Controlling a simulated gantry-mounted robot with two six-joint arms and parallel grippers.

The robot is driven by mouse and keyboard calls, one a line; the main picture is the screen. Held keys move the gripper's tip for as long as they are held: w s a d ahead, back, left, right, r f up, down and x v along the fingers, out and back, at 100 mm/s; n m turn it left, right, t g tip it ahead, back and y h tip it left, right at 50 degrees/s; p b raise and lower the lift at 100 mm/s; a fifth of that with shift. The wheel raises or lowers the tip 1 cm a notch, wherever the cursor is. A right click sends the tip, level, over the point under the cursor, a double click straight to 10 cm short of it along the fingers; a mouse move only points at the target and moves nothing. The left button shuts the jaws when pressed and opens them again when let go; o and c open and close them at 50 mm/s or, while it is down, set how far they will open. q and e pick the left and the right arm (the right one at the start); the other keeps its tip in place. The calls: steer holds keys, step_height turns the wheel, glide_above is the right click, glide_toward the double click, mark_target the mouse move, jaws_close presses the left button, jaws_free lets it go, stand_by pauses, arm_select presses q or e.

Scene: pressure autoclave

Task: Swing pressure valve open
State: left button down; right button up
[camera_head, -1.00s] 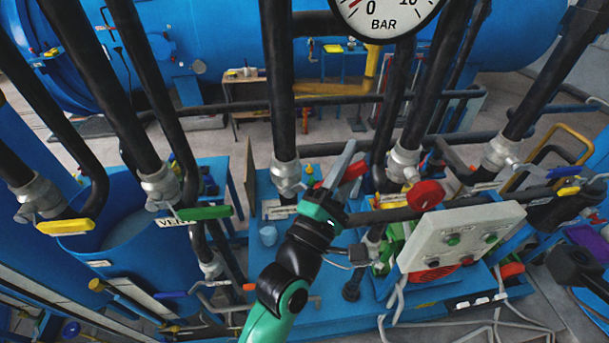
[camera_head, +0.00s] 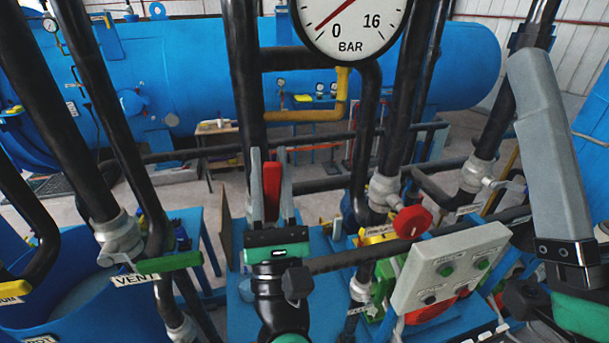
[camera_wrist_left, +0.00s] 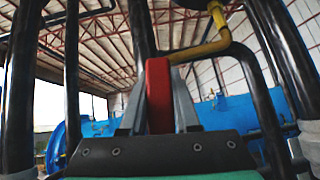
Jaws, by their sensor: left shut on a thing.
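The red lever handle (camera_head: 271,188) stands upright between the fingers of my left gripper (camera_head: 271,160) in the head view. The gripper is shut on it. The wrist view also shows the red handle (camera_wrist_left: 158,95) between the grey fingers, in front of a dark vertical pipe. The valve body behind the handle is hidden by my gripper. My right gripper (camera_head: 530,60) shows as one long grey shape at the right, pointing up and apart from the valves. Its finger gap is not visible.
A pressure gauge (camera_head: 351,25) hangs above the pipes. A green valve handle (camera_head: 160,267) with a VENT label is at the left. A red round knob (camera_head: 412,222) and a grey control box (camera_head: 450,268) are at the right. Black vertical pipes crowd the space.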

arm_select(q)
steer(key=shift+s+a+n+y+b, duration=0.1)
steer(key=shift+a+n+y+b, duration=0.3)
steer(key=shift+n+y, duration=0.45)
steer(key=shift+s+a+n+y+b, duration=0.15)
steer(key=shift+a+n+y, duration=0.3)
steer(key=shift+n+y, duration=0.35)
steer(key=shift+w+r, duration=0.1)
steer(key=c, duration=0.6)
jaws_free()
steer(key=shift+c, duration=0.2)
steer(key=b+v, duration=0.2)
steer(key=v, duration=0.9)
steer(key=shift+s, duration=0.4)
